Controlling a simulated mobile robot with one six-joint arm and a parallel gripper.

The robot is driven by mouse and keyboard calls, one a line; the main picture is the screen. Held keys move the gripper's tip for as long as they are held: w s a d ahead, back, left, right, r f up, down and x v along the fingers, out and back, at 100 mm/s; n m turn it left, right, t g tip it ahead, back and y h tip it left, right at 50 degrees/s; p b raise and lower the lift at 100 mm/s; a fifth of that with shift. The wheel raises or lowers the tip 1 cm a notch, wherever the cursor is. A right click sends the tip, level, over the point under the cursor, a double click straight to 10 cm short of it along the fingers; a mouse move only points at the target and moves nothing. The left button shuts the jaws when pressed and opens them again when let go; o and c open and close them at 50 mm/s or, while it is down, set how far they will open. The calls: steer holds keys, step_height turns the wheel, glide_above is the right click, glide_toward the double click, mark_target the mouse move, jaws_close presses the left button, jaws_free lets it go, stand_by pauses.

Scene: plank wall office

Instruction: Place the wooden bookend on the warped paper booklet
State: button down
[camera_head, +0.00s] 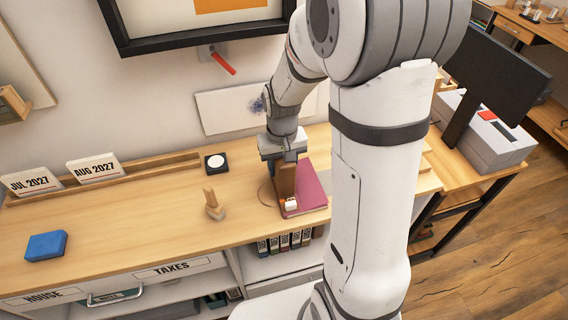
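A brown upright wooden piece (285,180), which looks like the wooden bookend, stands directly below my gripper (284,160) at the left part of a magenta booklet (312,184) on the desk. My gripper points down and meets the top of the wooden piece. The fingertips are too small and covered to tell whether they are closed on it. A small white part (291,204) shows at the foot of the piece. The booklet lies flat-looking; its warp is hard to make out, and my arm passes close to its right side.
A small light-wood object (214,206) stands left of the booklet. A blue block (46,245) lies at the far left, and a black square with a white disc (216,162) sits at the back. Binders (285,243) fill a shelf below. The desk's left middle is clear.

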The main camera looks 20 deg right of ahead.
steer(key=shift+f, duration=0.15)
steer(key=c, duration=0.8)
jaws_free()
step_height(320, 180, up, 12)
steer(key=shift+s+r, duration=0.1)
steer(key=s+r+t, duration=0.1)
steer(key=s+t, duration=0.1)
steer(key=s, duration=1.2)
steer(key=shift+d+r+t, duration=0.35)
steer(key=shift+t, duration=0.05)
